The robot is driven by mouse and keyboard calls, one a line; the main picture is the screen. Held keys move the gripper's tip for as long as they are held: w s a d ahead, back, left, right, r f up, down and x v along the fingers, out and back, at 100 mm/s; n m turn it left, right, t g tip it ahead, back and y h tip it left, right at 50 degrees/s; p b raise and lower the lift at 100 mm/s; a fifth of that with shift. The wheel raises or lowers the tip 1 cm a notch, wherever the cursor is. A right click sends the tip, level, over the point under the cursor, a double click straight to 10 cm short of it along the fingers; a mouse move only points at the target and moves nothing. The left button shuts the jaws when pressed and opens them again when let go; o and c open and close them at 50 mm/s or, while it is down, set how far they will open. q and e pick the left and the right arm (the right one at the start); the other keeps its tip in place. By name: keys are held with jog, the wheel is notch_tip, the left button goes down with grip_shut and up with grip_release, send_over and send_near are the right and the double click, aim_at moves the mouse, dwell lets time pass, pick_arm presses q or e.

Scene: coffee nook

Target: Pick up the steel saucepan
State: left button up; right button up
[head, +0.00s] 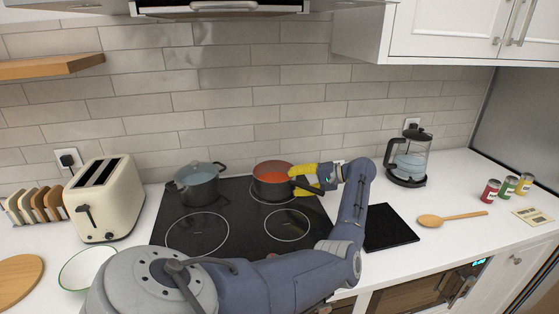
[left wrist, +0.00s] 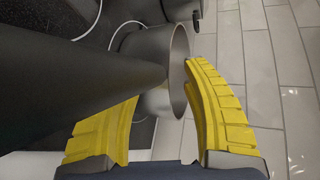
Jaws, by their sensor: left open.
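The saucepan (head: 272,191) stands on the back right ring of the black hob. Its inside looks orange-red in the head view, and its outside is brownish. In the left wrist view a pan with a steel-grey wall and rim (left wrist: 179,75) lies just beyond the fingers. A thick dark handle (left wrist: 90,75) crosses from the left and hides part of one finger. My left gripper (head: 308,179) has yellow fingers and is at the pan's right side, open. In the wrist view its fingers (left wrist: 163,85) are spread on either side of the handle's pan end. My right gripper is not in view.
A grey two-handled pot (head: 198,188) stands on the back left ring. A cream toaster (head: 108,200) and a white bowl (head: 85,268) are at the left. A glass kettle (head: 409,160), a wooden spoon (head: 450,218) and small jars (head: 508,187) are at the right.

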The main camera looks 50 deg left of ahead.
pick_arm(q)
jog(key=shift+s+a+f, duration=0.15)
jog(key=shift+s+a, duration=0.05)
jog(key=shift+a, duration=0.05)
jog(key=shift+c, duration=0.3)
grip_shut()
jog(key=shift+r, duration=0.2)
